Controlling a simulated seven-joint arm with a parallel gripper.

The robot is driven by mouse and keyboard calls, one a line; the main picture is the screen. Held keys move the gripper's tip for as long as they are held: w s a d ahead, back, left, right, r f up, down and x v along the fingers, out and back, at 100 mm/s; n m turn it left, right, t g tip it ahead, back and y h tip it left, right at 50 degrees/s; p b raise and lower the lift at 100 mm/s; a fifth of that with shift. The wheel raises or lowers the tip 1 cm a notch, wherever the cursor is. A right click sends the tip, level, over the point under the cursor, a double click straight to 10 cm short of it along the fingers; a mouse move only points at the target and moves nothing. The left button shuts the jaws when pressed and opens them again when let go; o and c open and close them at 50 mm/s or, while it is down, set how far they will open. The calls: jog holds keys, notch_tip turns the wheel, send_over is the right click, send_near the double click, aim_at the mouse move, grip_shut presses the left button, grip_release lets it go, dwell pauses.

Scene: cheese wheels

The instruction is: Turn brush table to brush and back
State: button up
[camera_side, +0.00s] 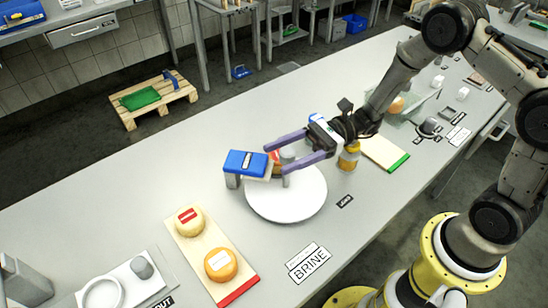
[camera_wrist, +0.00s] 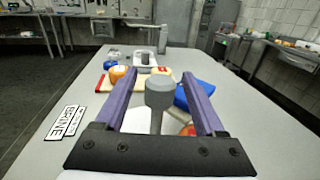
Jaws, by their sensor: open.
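The brush table is a white round turntable (camera_side: 290,204) in the side view. A blue block, apparently the brush (camera_side: 246,162), stands on a grey support at its left edge; it also shows right of centre in the wrist view (camera_wrist: 202,101). A grey knob on a stem (camera_wrist: 159,92) rises between my fingers in the wrist view. My gripper (camera_side: 270,157) reaches low over the turntable with its purple fingers open. Gaps show on both sides of the knob. An orange-red piece, apparently a cheese (camera_wrist: 187,130), is partly hidden behind my right finger.
A board with a red end (camera_side: 236,293) holds a yellow cheese (camera_side: 189,220) and an orange cheese (camera_side: 221,265). A BRINE label (camera_side: 309,263) lies in front. A jar (camera_side: 349,157) and a green-ended board (camera_side: 385,151) stand right.

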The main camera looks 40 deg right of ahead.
jog(key=shift+w+a, duration=0.2)
jog(key=shift+a, duration=1.1)
jog(key=shift+c, duration=0.4)
grip_shut()
